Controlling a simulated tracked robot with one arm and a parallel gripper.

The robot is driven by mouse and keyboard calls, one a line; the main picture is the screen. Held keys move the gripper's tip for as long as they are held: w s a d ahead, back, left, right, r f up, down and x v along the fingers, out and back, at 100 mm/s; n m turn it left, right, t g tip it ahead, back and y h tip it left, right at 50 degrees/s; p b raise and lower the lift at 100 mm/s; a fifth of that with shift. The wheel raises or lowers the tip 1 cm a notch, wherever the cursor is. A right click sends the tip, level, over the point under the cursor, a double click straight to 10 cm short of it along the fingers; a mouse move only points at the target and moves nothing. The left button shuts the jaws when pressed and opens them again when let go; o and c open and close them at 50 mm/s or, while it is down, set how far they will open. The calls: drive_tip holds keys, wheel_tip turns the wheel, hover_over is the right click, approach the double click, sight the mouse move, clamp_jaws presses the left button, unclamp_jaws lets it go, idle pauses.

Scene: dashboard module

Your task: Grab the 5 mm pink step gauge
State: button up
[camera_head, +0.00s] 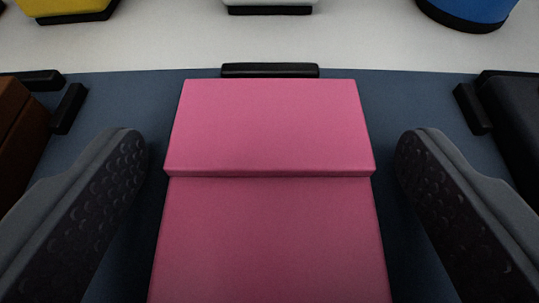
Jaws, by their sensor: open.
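The pink step gauge (270,230) lies in the middle of the view on a dark blue surface. A step edge crosses it, and its near end runs out of the bottom of the picture. My gripper (270,148) is open, with one dark, textured finger on each side of the gauge. A strip of blue surface shows between each finger and the gauge, so neither finger appears to touch it. Whether the gauge bears a size marking cannot be seen.
A black stop (270,70) sits at the gauge's far end. A brown block (18,130) lies left and a dark block (515,130) right, each beside a small black stop. Beyond, on a pale surface, stand yellow (65,8), white (270,4) and blue (468,10) items.

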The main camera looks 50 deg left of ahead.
drive_tip(key=c, duration=1.1)
drive_tip(key=shift+r, duration=0.1)
